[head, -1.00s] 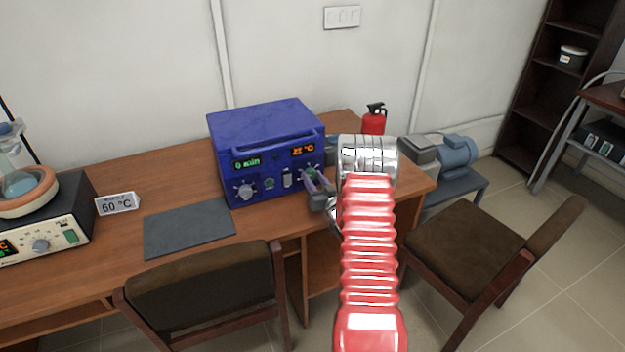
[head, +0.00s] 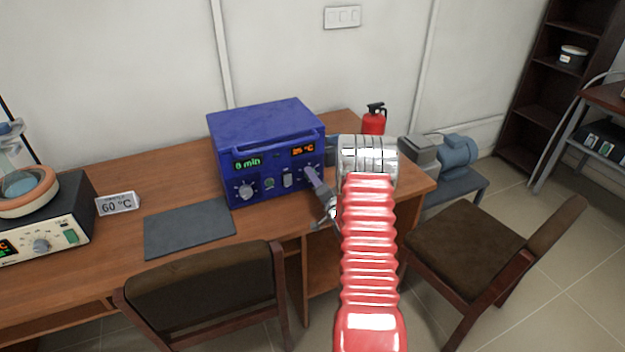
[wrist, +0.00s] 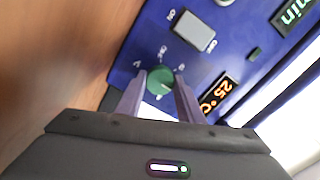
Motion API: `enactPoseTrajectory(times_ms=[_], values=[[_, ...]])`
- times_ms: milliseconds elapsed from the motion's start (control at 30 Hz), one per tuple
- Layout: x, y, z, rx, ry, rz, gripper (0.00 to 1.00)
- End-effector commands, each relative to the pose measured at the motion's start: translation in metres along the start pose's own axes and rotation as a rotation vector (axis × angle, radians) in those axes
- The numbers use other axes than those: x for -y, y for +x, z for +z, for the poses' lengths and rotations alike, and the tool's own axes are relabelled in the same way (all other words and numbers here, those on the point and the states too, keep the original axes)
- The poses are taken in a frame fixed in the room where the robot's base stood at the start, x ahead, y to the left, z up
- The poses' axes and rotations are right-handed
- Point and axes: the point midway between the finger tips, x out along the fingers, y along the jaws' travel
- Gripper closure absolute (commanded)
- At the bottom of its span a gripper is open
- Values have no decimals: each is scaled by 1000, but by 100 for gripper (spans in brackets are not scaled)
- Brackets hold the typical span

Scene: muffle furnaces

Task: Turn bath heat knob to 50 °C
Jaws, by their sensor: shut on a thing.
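The blue bath (head: 265,150) stands on the wooden desk. Its orange display (head: 303,149) reads 25 °C; the same reading shows upside down in the wrist view (wrist: 217,92). The green heat knob (wrist: 160,79) is on the right of its front panel. My gripper (wrist: 159,88) is at the knob, one finger on each side, shut on it. In the head view my gripper (head: 311,176) reaches the panel below the orange display and hides most of the knob.
A green display (head: 247,163), a white knob (head: 245,191) and a switch (head: 288,180) share the panel. A grey mat (head: 188,228) and a 60 °C sign (head: 117,204) lie left. Chairs (head: 205,290) stand in front of the desk.

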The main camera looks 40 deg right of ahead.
Motion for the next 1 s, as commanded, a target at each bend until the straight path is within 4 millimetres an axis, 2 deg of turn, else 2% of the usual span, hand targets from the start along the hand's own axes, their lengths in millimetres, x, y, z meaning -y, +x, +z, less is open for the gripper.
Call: enactPoseTrajectory(times_ms=[700, 1000], values=[[-5, -1, 4, 4, 679, 12, 89], [-5, -1, 4, 2, 909, 13, 89]])
